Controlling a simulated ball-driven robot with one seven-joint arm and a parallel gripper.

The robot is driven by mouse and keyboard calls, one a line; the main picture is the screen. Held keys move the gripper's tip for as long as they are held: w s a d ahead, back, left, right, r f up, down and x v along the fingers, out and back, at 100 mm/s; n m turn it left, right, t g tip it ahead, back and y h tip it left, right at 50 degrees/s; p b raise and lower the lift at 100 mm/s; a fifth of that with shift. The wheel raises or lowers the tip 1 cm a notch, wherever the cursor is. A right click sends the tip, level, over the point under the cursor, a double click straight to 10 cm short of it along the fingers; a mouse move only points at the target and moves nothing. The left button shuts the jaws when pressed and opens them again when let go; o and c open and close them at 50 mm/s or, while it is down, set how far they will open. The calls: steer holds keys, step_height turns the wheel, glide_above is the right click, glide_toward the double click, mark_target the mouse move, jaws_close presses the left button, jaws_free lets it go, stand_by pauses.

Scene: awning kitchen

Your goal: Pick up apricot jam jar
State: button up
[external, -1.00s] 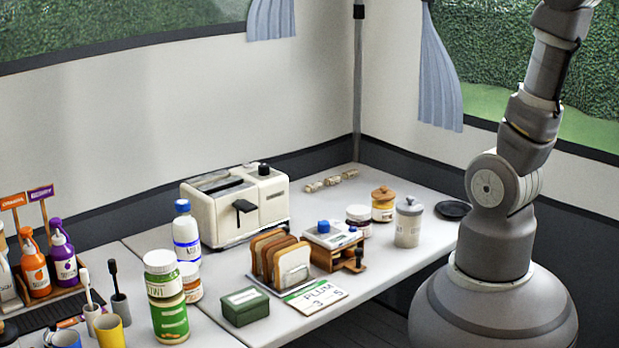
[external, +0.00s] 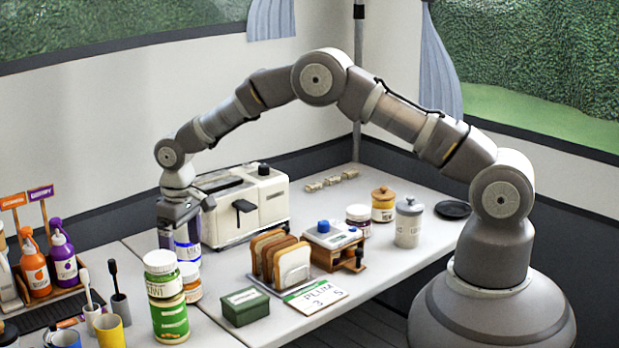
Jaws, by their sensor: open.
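A small jar with a white lid and an orange-brown body (external: 190,284) stands just behind and to the right of the stacked green kiwi jars (external: 166,300); it may be the apricot jam jar, but its label is too small to read. The kiwi jars partly hide its left side. My gripper (external: 180,238) is open and points down just behind that jar. It overlaps the top of the white-and-blue bottle (external: 187,256) in the picture, and I cannot tell whether it touches it.
A cream toaster (external: 245,205) stands close right of my gripper. Squeeze bottles (external: 65,258), brushes and a yellow cup (external: 109,330) crowd the left.

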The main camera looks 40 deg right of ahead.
mark_target(184, 269)
steer(key=f, duration=0.2)
steer(key=s+f+b, duration=0.1)
steer(key=f, duration=0.1)
steer(key=shift+a+f, duration=0.15)
steer(key=shift+f, duration=0.05)
steer(key=f+b, duration=0.1)
steer(key=f, duration=0.2)
steer(key=f+b, duration=0.1)
steer(key=f, duration=0.1)
steer(key=shift+w+f+b, duration=0.15)
steer(key=shift+w+b, duration=0.2)
steer(key=c, duration=1.2)
